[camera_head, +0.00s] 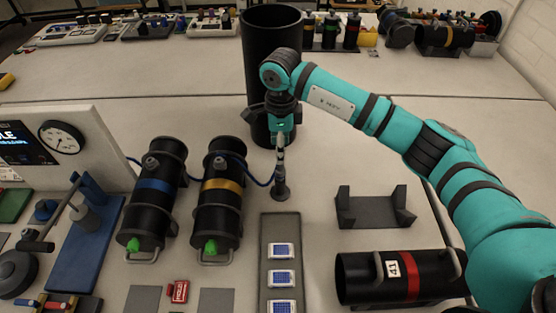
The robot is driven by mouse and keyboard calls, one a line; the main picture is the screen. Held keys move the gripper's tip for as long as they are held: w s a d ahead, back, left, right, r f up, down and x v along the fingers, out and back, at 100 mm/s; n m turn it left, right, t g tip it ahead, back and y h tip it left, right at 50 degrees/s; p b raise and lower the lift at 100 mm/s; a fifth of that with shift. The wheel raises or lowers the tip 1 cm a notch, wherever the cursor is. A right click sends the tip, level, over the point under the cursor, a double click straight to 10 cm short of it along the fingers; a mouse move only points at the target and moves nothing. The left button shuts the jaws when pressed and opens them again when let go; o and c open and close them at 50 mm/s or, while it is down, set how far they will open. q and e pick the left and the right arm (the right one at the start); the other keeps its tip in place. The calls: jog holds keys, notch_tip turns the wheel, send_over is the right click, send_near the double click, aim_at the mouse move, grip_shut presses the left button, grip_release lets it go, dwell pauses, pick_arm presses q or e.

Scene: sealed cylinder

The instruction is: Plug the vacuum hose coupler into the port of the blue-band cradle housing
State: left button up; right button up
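The blue-band cradle housing (154,200) is a black cylinder with a blue band, lying in a cradle at the left. It has a grey round fitting (150,162) on its upper side, perhaps the port, and a green piece at its near end. The dark hose coupler (281,186) has a flared lower end and is upright right of the yellow-band housing (222,195). The blue vacuum hose (256,179) runs to it from the left, partly hidden behind the housings. My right gripper (281,152) points down and appears shut on the coupler's top. My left gripper is out of view.
A tall black open cylinder (268,60) stands right behind my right gripper. A grey tray (264,250) with several blue-and-white pieces lies in front. An empty grey cradle (373,208) and a red-band cylinder (395,278) are at the right. A gauge panel (82,150) stands left.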

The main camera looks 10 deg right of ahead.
aim_at(280, 169)
jog(key=shift+s+r, duration=0.1)
jog(key=shift+s, duration=0.15)
jog(key=shift+w+f, duration=0.15)
jog(key=shift+f, duration=0.4)
notch_tip(280, 169, down, 3)
jog(key=shift+r+b, duration=0.1)
jog(key=shift+b, duration=0.9)
notch_tip(280, 169, down, 5)
jog(key=b, duration=0.3)
jog(key=shift+r+b, duration=0.1)
jog(key=shift+b, duration=0.25)
jog(key=shift+f, duration=0.25)
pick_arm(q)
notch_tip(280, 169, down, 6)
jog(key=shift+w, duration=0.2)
pick_arm(e)
jog(key=shift+r, duration=0.1)
pick_arm(q)
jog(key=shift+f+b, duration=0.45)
jog(key=shift+b, duration=0.2)
